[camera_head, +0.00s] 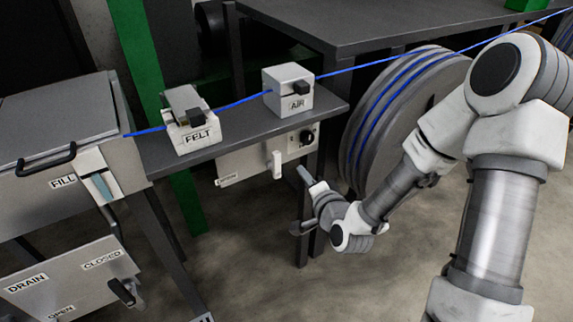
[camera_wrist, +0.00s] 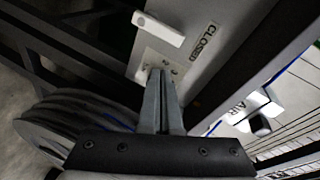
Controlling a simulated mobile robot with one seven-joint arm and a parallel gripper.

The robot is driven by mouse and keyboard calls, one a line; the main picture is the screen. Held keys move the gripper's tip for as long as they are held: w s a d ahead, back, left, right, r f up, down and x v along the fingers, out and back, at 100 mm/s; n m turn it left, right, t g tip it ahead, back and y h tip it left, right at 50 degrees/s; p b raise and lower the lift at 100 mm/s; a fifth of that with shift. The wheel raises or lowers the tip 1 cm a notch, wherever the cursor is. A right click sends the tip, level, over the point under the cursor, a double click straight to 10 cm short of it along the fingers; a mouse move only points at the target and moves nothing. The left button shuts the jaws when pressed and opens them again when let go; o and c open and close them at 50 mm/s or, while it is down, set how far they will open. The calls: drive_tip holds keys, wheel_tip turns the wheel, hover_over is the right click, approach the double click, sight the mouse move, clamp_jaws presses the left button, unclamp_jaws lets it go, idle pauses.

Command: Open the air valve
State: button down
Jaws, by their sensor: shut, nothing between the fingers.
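A light panel (camera_head: 240,165) hangs under the table edge below the box labelled AIR (camera_head: 288,91). A white bar handle (camera_head: 275,164) stands roughly upright on it. In the wrist view this handle (camera_wrist: 158,28) lies just beyond the fingertips, on a plate beside a CLOSED label (camera_wrist: 203,40). I take it as the air valve handle; no label on it itself says so. My gripper (camera_head: 302,172) is shut and empty, to the right of the handle. Its fingers (camera_wrist: 160,72) are together in the wrist view. A gap to the handle shows in the head view.
A large reel (camera_head: 400,110) with blue cable stands right of the panel, near my arm. The FELT box (camera_head: 192,125) is on the table. Table legs stand close to my gripper. Open floor lies in front.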

sight(274, 162)
drive_tip(key=shift+s+d+f+m+t+h+b, duration=0.1)
drive_tip(key=shift+d+f+m+t+h+b, duration=0.2)
drive_tip(key=shift+m+t, duration=0.45)
drive_tip(key=shift+w+d+f+m+t+h+b, duration=0.15)
drive_tip(key=shift+f+m+t+b, duration=0.2)
drive_tip(key=shift+m, duration=0.75)
drive_tip(key=shift+s+d+f+m+t+h+b, duration=0.15)
drive_tip(key=shift+f+m+t+h+b, duration=0.25)
drive_tip(key=shift+m, duration=0.55)
drive_tip(key=shift+a+y, duration=0.1)
drive_tip(key=shift+y, duration=0.15)
drive_tip(key=w+a, duration=0.5)
drive_tip(key=w, duration=0.2)
drive_tip(key=shift+w+a+b, duration=0.2)
drive_tip(key=shift+a+b, duration=0.2)
drive_tip(key=shift+b, duration=0.05)
